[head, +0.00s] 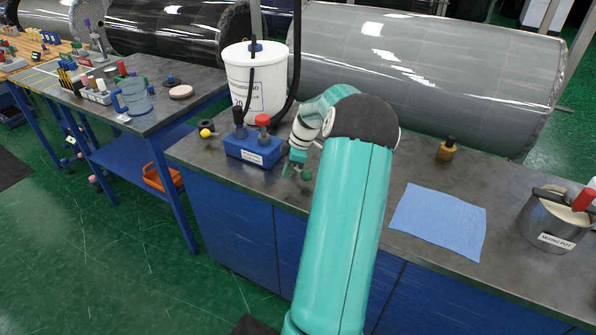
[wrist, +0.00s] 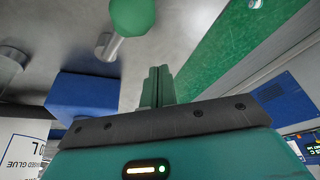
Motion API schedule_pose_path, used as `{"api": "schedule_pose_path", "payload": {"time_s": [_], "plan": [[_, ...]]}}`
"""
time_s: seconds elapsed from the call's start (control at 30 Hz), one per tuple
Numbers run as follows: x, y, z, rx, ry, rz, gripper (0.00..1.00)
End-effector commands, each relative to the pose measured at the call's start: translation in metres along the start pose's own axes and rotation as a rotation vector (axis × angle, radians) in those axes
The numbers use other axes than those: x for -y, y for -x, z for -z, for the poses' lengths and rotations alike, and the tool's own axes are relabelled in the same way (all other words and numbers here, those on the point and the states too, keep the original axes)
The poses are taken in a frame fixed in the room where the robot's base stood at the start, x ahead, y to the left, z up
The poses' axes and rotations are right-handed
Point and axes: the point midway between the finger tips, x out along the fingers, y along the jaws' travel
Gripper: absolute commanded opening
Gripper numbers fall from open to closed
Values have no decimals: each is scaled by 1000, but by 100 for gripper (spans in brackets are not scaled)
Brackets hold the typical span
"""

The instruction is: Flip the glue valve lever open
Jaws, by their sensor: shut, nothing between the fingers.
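A lever with a green ball knob (head: 306,175) sits low over the bench top, just right of my gripper (head: 290,168) in the head view. The wrist view shows the green knob (wrist: 131,16) on a short metal rod (wrist: 110,45), which looks like the valve lever. My gripper (wrist: 158,72) is shut and empty, its fingers together, below and right of the knob in that view. I see a gap in the picture between fingers and knob; contact does not show.
A blue labelled box (head: 253,148) with black and red knobs stands left of my gripper. Behind it is a white glue bucket (head: 257,85) with black hoses. A blue cloth (head: 438,222), a brass piece (head: 447,149) and a mixing pot (head: 553,222) lie to the right.

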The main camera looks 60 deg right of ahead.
Motion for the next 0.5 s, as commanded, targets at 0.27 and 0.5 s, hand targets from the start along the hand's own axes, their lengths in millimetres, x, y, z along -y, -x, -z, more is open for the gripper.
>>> {"api": "schedule_pose_path", "payload": {"time_s": [0.27, 0.5], "plan": [[-4, 60, 1, 3, -1, -9, 0], [-5, 93, 1, 3, -2, -7, 0]]}}
